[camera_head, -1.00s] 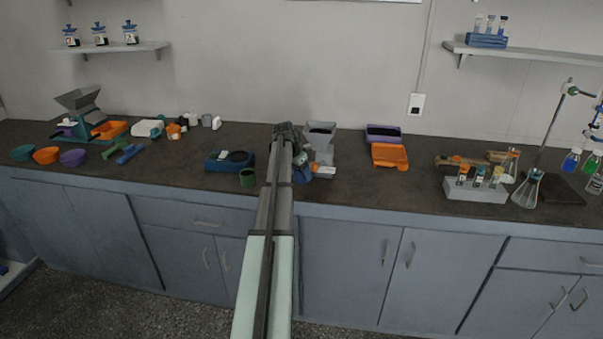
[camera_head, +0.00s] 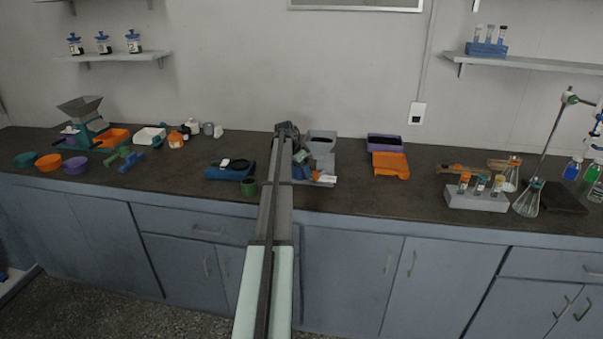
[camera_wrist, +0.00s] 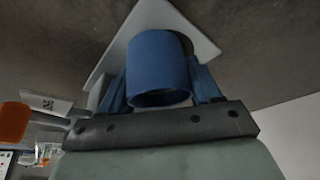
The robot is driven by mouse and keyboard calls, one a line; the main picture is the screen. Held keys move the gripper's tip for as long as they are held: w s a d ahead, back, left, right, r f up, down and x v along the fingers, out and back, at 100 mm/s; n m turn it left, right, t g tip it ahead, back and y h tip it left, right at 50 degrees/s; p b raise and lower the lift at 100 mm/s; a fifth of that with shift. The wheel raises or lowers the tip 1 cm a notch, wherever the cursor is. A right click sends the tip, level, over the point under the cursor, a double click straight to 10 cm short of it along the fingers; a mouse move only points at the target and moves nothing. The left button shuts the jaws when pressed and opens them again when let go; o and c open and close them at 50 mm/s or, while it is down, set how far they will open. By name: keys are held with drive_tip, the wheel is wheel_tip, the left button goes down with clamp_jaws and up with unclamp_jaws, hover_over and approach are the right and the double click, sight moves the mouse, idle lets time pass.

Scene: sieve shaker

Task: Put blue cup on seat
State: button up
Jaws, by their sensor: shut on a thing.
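The blue cup (camera_wrist: 158,68) is in the middle of the wrist view, between the two blue fingers of my gripper (camera_wrist: 160,84), which is shut on it. A pale grey plate (camera_wrist: 143,22) with a raised edge shows behind the cup. I cannot tell whether the cup touches it. In the head view my arm hides most of the cup and gripper. The grey device with a hopper (camera_head: 321,142) and a flat base (camera_head: 322,181) stands just right of my arm's end. Which part is the seat is not clear.
A tube rack (camera_head: 477,198) and flasks stand further right. Bare counter lies between them.

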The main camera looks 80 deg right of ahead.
drive_tip(key=shift+w+d+f, duration=0.15)
drive_tip(key=shift+d, duration=0.2)
drive_tip(key=o, duration=1.1)
drive_tip(key=shift+o, duration=0.2)
drive_tip(key=v, duration=1.4)
drive_tip(key=shift+d, duration=0.1)
